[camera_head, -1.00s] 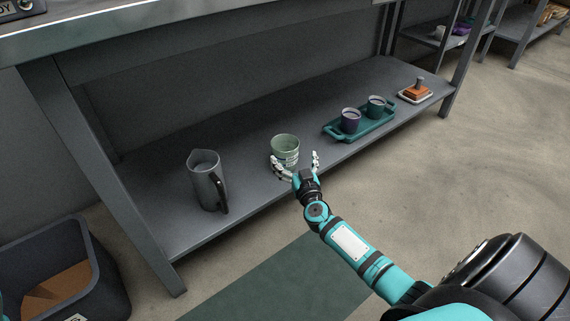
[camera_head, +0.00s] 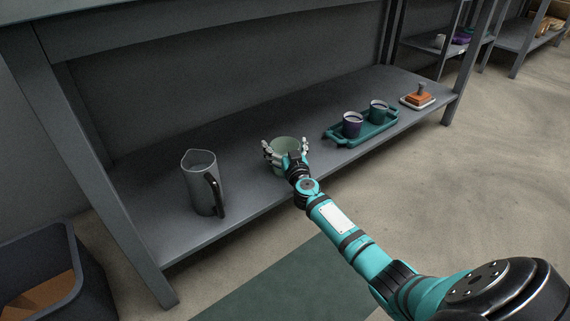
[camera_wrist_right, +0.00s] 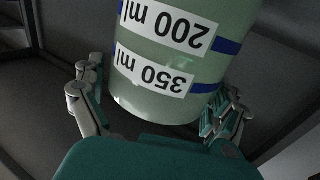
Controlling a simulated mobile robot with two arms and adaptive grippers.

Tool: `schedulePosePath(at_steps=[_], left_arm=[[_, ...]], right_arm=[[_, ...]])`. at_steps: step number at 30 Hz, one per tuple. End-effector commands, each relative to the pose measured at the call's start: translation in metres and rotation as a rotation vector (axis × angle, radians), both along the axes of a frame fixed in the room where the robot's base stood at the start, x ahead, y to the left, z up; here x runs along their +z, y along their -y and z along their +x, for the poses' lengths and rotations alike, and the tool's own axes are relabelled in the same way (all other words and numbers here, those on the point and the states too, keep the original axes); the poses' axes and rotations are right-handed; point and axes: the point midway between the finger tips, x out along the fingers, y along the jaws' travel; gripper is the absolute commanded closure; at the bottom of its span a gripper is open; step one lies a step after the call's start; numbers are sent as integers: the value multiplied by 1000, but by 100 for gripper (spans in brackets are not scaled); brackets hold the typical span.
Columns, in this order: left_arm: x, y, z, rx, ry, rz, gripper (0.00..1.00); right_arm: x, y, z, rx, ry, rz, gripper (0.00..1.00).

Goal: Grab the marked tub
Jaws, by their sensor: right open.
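The marked tub (camera_head: 284,145) is a pale green round tub on the lower shelf. In the right wrist view the tub (camera_wrist_right: 150,95) shows upside-down white labels reading 200 ml and 350 ml with blue bands. My right gripper (camera_head: 285,148) is open, with a finger on each side of the tub. In the right wrist view the gripper's fingers (camera_wrist_right: 155,112) flank the tub's lower part in the picture; I cannot tell whether they touch it. The gripper hides the tub's front in the head view. My left gripper is not in view.
A grey pitcher (camera_head: 202,184) with a black handle stands left on the shelf (camera_head: 240,190). A dark bin (camera_head: 75,290) stands on the floor at lower left.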

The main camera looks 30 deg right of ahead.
Motion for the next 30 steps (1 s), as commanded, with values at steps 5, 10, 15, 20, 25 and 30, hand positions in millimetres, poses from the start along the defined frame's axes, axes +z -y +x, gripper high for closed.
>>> schedulePosePath(at_steps=[5,10,15,20,25,30], left_arm=[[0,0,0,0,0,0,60],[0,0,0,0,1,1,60],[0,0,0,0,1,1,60],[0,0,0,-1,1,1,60],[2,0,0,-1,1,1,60],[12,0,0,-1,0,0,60]], right_arm=[[0,0,0,0,0,0,17],[0,0,0,0,0,0,39],[0,0,-1,0,0,0,61],[0,0,0,0,1,0,69],[2,0,0,0,1,1,69],[11,0,0,0,0,1,69]])
